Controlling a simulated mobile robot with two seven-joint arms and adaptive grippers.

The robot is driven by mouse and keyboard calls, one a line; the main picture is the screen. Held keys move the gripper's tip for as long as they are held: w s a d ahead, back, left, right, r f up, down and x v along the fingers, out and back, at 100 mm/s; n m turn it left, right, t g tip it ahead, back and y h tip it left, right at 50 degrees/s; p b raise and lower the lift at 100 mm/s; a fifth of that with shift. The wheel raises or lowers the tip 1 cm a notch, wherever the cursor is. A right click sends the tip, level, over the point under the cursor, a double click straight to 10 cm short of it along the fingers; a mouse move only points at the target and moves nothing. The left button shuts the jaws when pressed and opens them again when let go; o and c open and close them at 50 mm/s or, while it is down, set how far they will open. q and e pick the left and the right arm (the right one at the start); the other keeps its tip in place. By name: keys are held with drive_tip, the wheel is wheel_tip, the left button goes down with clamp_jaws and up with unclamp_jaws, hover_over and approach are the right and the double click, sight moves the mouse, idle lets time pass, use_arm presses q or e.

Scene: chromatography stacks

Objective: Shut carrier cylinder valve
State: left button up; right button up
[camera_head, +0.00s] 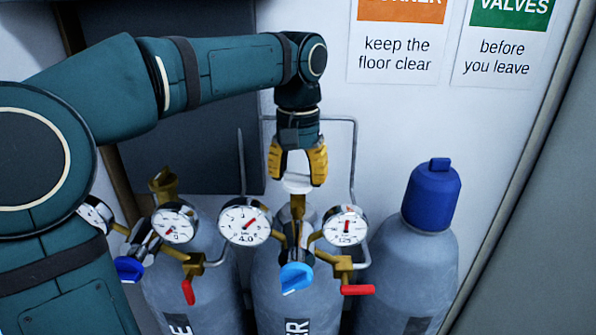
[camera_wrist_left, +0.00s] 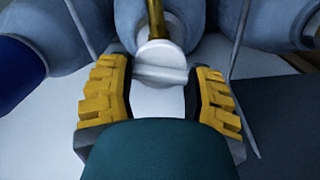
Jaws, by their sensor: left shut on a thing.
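The middle grey cylinder (camera_head: 298,308) has a dark label, partly cut off, on which "ER" can be read. A brass valve stem (camera_head: 298,207) rises from its top with a pale grey round handwheel (camera_head: 297,184). My left gripper (camera_head: 298,168) comes down from above, its yellow fingers on either side of the handwheel, shut on it. In the left wrist view the handwheel (camera_wrist_left: 162,62) sits between the two yellow fingers (camera_wrist_left: 163,98), with a raised bar across it. My right gripper is in neither view.
Pressure gauges (camera_head: 245,222) (camera_head: 345,226), a blue regulator knob (camera_head: 296,277) and a red lever (camera_head: 357,290) crowd around the valve. A blue-capped cylinder (camera_head: 432,195) stands at right, another cylinder (camera_head: 205,285) at left. A thin grey pipe (camera_head: 353,150) runs behind my gripper.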

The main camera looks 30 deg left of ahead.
sight(298, 174)
use_arm(q)
drive_tip(key=m, duration=1.1)
drive_tip(key=shift+m, duration=1.8)
drive_tip(key=o, duration=1.2)
drive_tip(key=shift+r, duration=0.1)
wheel_tip(298, 174, up, 12)
